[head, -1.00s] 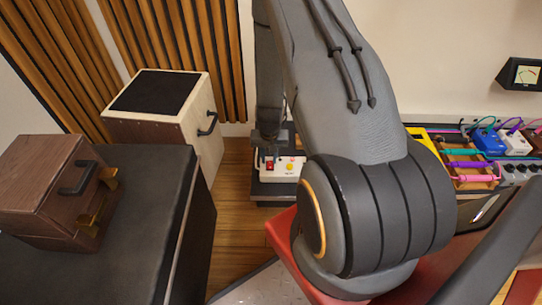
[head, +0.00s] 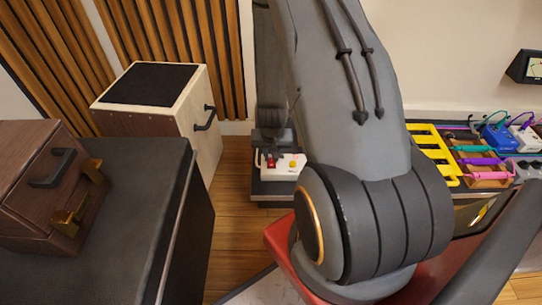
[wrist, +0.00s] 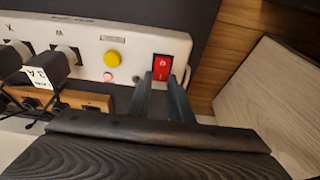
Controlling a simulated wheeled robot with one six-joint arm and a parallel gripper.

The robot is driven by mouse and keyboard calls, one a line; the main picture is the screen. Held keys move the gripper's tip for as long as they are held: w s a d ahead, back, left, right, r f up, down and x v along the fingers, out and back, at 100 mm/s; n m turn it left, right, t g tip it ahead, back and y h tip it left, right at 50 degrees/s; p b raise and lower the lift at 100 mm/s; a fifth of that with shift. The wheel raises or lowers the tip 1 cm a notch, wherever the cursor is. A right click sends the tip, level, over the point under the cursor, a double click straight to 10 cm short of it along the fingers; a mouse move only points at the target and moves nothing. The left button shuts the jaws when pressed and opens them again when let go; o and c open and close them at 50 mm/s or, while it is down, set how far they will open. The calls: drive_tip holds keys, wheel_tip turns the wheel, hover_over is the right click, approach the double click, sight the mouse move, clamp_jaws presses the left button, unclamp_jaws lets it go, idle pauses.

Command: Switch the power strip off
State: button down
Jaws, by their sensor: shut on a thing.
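The white power strip (wrist: 90,48) lies on a dark surface. It has a red rocker switch (wrist: 162,68) at its right end, a round yellow button (wrist: 112,59) and a small glowing red light (wrist: 108,76). Black plugs sit in its left part. In the head view the strip (head: 291,168) stands low by the back wall, partly behind my arm. My gripper (wrist: 163,88) is at the red switch, one finger on each side, shut on it. In the head view my gripper (head: 271,145) reaches down to the switch; the exact contact is hidden. I cannot tell which way the rocker is tilted.
A wooden box with a black top (head: 155,85) stands left of the strip. A dark cabinet (head: 130,200) with a brown case (head: 40,185) is at the near left. Coloured pedals (head: 497,138) and cables are on the right. Wood floor (head: 235,225) shows between.

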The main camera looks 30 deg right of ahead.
sight(272, 165)
drive_tip(key=c, duration=1.6)
unclamp_jaws()
drive_tip(key=shift+p+v, duration=1.8)
drive_tip(key=shift+v, duration=2.1)
